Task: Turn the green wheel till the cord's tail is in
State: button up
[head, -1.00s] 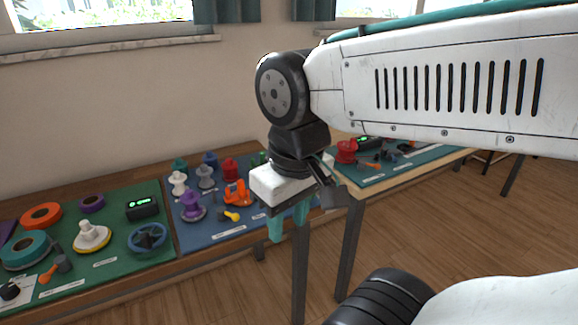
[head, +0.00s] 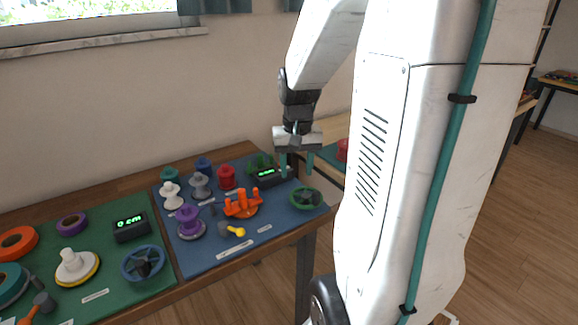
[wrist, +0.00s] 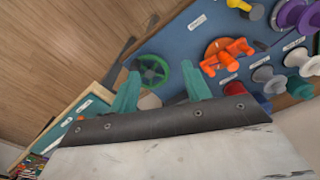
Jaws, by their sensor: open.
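The green wheel (head: 307,199) lies flat at the right end of the blue mat (head: 205,258), near the table's front right corner. It has dark spokes inside a green rim. My gripper (head: 297,166) is open and empty, above and slightly behind the wheel, with teal fingers pointing down. In the wrist view the wheel (wrist: 153,71) shows beyond and between the fingertips, apart from them. A black display box (head: 266,177) with green digits too small to read stands left of the wheel. I cannot make out the cord or its tail.
An orange pronged piece (head: 243,204), a yellow-ended handle (head: 232,230) and several spools, one red (head: 227,177), stand on the blue mat. The green mat to the left holds a blue wheel (head: 143,263) and a display (head: 131,227) reading 0 cm.

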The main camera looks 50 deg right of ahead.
jog(key=m, duration=0.2)
send_over(317, 193)
notch_tip(317, 193, down, 6)
jog(key=shift+w+r, duration=0.1)
jog(key=shift+r, duration=0.1)
notch_tip(317, 193, down, 8)
jog(key=shift+r, duration=0.2)
grip_shut()
